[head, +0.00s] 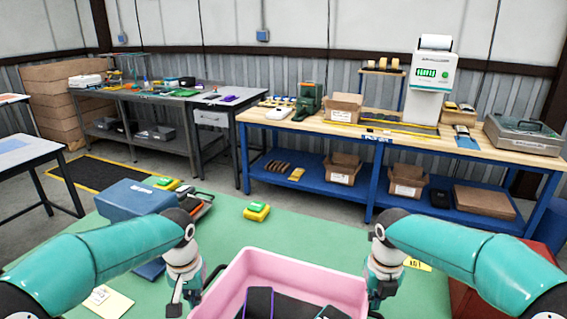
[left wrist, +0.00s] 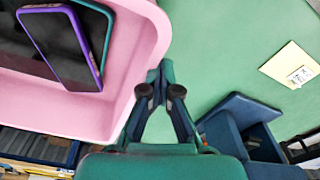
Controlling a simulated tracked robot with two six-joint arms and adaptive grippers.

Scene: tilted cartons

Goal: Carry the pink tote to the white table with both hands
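The pink tote (head: 262,262) sits on the green table at the bottom middle of the head view, its near part cut off. It holds a purple-edged dark flat item (head: 258,303) and a teal-edged one, clearer in the left wrist view (left wrist: 66,45). My left gripper (head: 190,297) is just outside the tote's left side. In the left wrist view its fingertips (left wrist: 161,72) are close together beside the pink rim (left wrist: 148,50), with no tote wall visible between them. My right gripper (head: 378,287) is at the tote's right side; its fingers are hard to make out. No white table is clearly identifiable.
A blue box (head: 137,201) and a yellow-green item (head: 257,211) lie on the green table (head: 225,235). A pale-topped table (head: 22,152) stands at far left. A grey bench and a blue-framed wooden bench (head: 350,131) stand behind. Grey floor lies between.

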